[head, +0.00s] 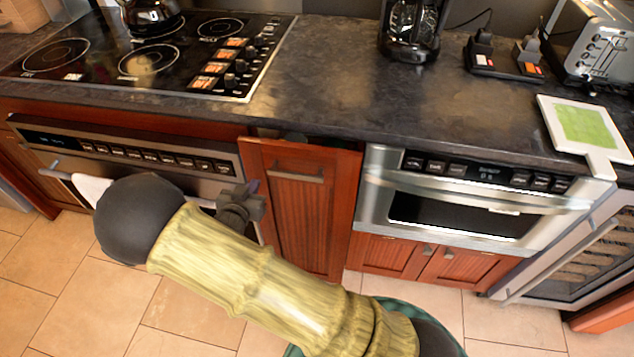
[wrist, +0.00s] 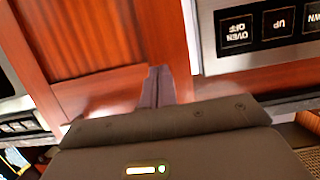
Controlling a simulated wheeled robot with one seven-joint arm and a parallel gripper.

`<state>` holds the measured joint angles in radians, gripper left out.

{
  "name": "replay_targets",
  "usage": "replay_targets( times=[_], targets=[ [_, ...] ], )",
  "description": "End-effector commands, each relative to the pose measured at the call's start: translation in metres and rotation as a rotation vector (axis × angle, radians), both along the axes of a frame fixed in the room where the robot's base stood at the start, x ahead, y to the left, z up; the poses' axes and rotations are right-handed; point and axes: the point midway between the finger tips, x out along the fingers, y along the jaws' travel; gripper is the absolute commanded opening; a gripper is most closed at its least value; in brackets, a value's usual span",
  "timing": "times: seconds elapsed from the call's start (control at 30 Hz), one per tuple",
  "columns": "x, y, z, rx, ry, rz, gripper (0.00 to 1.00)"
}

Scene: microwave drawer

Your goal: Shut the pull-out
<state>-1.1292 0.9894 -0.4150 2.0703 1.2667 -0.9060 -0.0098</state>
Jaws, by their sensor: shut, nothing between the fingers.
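The pull-out has a tall reddish-brown wooden front (head: 298,225) with a handle near its top, between the oven and the microwave. It stands out from under the counter edge, with a dark opening showing behind its top edge. My gripper (head: 252,187) is at the left edge of this front, with its fingers shut and empty. In the wrist view, the shut fingers (wrist: 157,85) overlap reddish wood (wrist: 95,35), close to the oven's button panel (wrist: 270,28). I cannot tell whether the fingers touch the wood.
The oven (head: 150,152) with a towel (head: 92,188) on its handle is left of the pull-out. The microwave (head: 470,205) is on the right. Above runs the dark counter (head: 335,75) with a cooktop, coffee maker, toaster and green-and-white board (head: 585,125). Tiled floor (head: 190,320) lies in front.

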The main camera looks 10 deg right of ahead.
Motion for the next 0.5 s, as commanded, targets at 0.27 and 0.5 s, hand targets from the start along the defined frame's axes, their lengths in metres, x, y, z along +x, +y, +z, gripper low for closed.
replay_targets(
  times=[0.27,0.5],
  targets=[
    [0.011,-0.004,0.0,0.0,0.0,0.0,0.0],
    [0.02,-0.007,0.0,0.001,-0.001,0.0,0.0]
  ],
)
